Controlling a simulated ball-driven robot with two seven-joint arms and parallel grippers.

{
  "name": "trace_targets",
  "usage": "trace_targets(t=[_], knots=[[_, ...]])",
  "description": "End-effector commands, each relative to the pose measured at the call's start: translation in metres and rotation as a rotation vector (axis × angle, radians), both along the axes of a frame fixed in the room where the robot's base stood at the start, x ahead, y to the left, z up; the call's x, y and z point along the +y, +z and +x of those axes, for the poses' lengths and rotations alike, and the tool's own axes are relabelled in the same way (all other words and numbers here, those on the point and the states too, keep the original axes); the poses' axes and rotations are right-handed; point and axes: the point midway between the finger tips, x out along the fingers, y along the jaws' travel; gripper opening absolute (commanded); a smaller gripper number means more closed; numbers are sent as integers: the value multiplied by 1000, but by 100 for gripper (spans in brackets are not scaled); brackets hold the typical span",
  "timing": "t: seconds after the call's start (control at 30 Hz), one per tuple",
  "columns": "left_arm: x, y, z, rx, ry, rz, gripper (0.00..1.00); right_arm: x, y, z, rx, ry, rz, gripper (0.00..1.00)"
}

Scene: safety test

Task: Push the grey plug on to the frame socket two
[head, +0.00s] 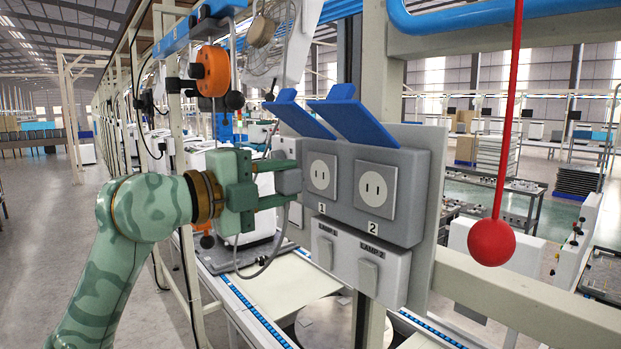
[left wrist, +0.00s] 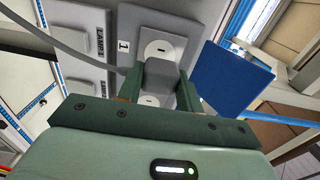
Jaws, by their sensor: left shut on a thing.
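My left gripper (head: 292,181) is shut on the grey plug (head: 287,182), which faces the frame's socket panel from the left. The plug also shows between the green fingers in the left wrist view (left wrist: 166,78). Socket one (head: 323,174), labelled 1, is the nearer one; it shows behind the plug in the left wrist view (left wrist: 163,48). Socket two (head: 376,190), labelled 2, is to its right and uncovered by the plug. I cannot tell whether the plug touches the panel. Its prongs are hidden. My right gripper is out of view.
Blue lids (head: 352,120) stand raised above both sockets. Lamp switches (head: 369,277) sit below. A grey cable (head: 268,262) hangs under the plug. A red ball (head: 491,242) hangs on a red rod at the right. An orange reel (head: 212,71) hangs above my gripper.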

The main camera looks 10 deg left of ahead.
Motion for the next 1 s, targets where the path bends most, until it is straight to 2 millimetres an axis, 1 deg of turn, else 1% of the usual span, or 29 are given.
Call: trace_targets(t=[0.4,0.87,1.0], knots=[[9,0,-12,-1,1,1,0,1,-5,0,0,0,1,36],[10,0,-13,-1,0,1,0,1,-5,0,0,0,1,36],[11,-3,-12,0,2,0,0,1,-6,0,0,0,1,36]])
